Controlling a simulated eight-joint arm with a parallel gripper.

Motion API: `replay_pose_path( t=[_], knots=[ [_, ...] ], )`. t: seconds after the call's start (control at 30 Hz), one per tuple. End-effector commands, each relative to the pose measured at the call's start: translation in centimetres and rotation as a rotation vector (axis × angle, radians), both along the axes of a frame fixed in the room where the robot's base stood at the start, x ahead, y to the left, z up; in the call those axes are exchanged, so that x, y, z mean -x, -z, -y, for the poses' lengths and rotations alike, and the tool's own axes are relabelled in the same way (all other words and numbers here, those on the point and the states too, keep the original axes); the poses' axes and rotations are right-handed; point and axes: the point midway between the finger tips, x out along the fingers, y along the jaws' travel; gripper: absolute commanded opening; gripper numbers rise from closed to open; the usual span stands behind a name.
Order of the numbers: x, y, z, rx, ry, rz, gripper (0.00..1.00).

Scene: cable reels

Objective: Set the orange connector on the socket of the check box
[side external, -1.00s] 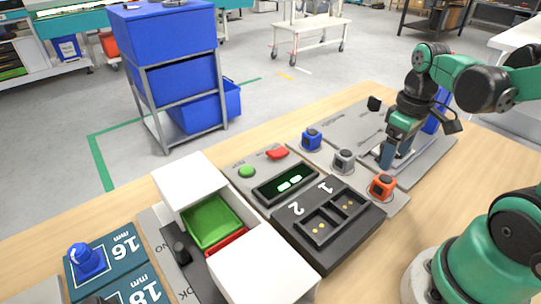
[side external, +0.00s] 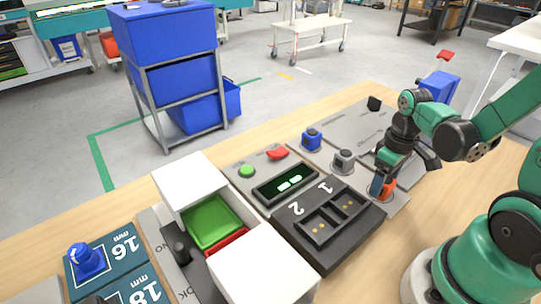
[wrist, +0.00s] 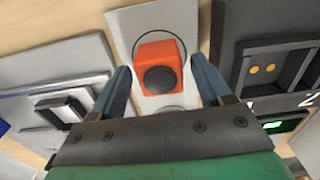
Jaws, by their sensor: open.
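The orange connector (wrist: 161,62) is a small block with a round dark knob, sitting on a grey plate. In the wrist view it lies between the two fingers of my gripper (wrist: 165,88), with a gap on each side. In the side view my gripper (side external: 383,184) is down at the orange connector (side external: 391,188) and hides part of it. My gripper is open. The check box (side external: 328,220) is a dark box with two recessed sockets marked 1 and 2, left of my gripper. Both sockets look empty, with gold contacts; one socket shows in the wrist view (wrist: 270,66).
A blue connector (side external: 312,140) and a grey connector (side external: 343,160) stand in the same row. A lit display (side external: 287,184), a green button (side external: 247,171) and a red switch (side external: 277,153) lie behind the check box.

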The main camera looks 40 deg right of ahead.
Motion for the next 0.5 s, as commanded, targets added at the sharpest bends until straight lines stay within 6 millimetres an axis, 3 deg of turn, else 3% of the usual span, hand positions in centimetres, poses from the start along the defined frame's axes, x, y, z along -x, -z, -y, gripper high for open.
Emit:
replay_pose_path(
  t=[0.03,0.27,0.5],
  knots=[
    [0.0,0.0,0.0,0.000,0.000,0.000,0.65],
    [0.0,0.0,0.0,0.000,0.000,0.000,0.00],
    [0.0,-1.3,0.0,0.000,0.000,0.000,0.00]
  ],
)
